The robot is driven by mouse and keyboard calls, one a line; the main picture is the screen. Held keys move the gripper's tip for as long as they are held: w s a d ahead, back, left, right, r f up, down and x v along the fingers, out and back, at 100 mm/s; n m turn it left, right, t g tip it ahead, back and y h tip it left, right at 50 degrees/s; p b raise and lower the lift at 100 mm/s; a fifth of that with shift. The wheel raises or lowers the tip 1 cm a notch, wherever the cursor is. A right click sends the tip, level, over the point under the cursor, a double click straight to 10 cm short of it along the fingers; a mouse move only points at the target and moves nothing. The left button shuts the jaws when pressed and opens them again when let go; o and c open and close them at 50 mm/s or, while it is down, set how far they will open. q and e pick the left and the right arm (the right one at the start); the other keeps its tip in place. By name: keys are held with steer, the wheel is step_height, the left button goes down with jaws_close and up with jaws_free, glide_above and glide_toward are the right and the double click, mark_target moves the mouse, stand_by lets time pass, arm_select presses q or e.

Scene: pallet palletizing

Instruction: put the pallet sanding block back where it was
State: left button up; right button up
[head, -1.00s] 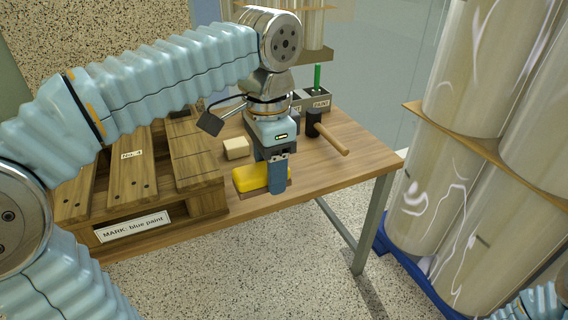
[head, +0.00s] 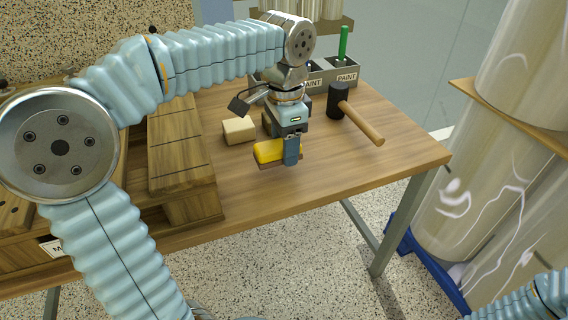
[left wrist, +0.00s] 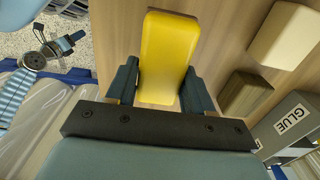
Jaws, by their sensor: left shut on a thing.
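The yellow sanding block (head: 268,153) with a brown underside is between the fingers of my left gripper (head: 291,152), which is shut on it. The block is over the table (head: 330,180) near its front edge; I cannot tell whether it touches the top. In the left wrist view the block (left wrist: 166,55) shows between both fingers (left wrist: 158,90). My right arm shows only at the lower right of the head view; what looks like my right gripper (left wrist: 62,44) is small in the left wrist view, its jaws unclear.
A cream block (head: 239,130) lies behind and left of the yellow one. A mallet (head: 358,118) lies to the right, before grey bins (head: 318,80) marked PAINT. A wooden pallet (head: 185,165) stands at left. A dark brown block (left wrist: 243,93) sits near the GLUE bin (left wrist: 290,122).

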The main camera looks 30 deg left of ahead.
arm_select(q)
steer(key=shift+f+b, duration=0.3)
steer(key=shift+f, duration=1.65)
steer(key=o, duration=1.1)
steer(key=shift+f, duration=0.1)
steer(key=shift+r, duration=0.25)
step_height(320, 180, up, 12)
steer(key=p, duration=0.2)
steer(key=shift+f+p, duration=0.1)
steer(key=shift+p, duration=0.2)
